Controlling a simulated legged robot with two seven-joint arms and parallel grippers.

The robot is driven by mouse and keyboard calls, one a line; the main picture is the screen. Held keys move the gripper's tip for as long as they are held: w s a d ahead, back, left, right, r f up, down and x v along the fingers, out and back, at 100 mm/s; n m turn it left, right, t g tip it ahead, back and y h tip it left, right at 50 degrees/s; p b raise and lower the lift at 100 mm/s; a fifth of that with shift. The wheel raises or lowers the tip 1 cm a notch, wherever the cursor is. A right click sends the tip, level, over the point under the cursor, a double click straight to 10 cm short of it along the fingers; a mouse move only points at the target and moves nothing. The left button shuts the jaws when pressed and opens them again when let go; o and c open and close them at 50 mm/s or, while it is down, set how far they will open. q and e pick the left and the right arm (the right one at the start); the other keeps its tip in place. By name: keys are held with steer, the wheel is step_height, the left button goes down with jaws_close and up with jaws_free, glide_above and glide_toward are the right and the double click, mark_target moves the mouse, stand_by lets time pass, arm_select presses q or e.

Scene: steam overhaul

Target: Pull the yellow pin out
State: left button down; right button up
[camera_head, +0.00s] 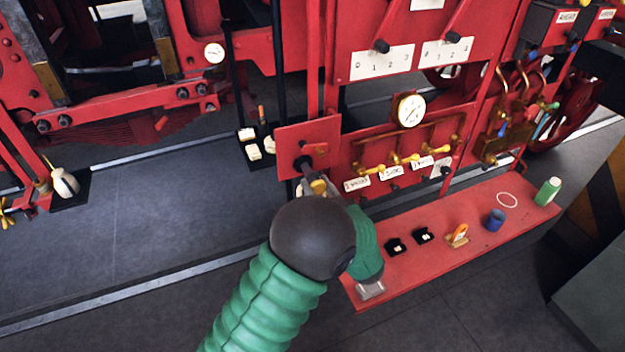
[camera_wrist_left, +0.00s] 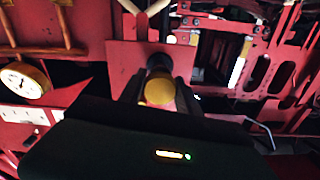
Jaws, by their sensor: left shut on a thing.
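The yellow pin (camera_head: 318,187) has a round yellow head and sits at a dark round fitting on a red square plate (camera_head: 294,138). In the left wrist view the yellow head (camera_wrist_left: 159,91) faces the camera, with the dark fitting (camera_wrist_left: 158,63) behind it. My left gripper (camera_wrist_left: 158,92) is at the pin, its dark fingers on both sides of the head and shut on it. In the head view my green sleeve and dark wrist hide most of this gripper. How far the pin is in its fitting cannot be told. My right gripper is not in view.
A red shelf (camera_head: 400,262) to the right holds small black items, an orange-handled piece (camera_head: 457,236), a blue cup (camera_head: 495,220) and a green bottle (camera_head: 547,192). Brass valves (camera_head: 403,158) and a gauge (camera_head: 409,110) stick out right of the plate. Grey floor lies open at left.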

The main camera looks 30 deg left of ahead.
arm_select(q)
steer(key=shift+d+f, duration=0.1)
steer(key=shift+f, duration=0.05)
steer(key=c, duration=1.3)
jaws_free()
steer(key=o, duration=0.4)
steer(key=shift+s, duration=0.1)
steer(key=shift+d, duration=0.2)
steer(key=shift+s+d, duration=0.1)
steer(key=shift+d, duration=0.15)
steer(key=b+v, duration=0.6)
steer(key=v, duration=1)
steer(key=shift+s+d, duration=0.15)
steer(key=shift+d, duration=0.05)
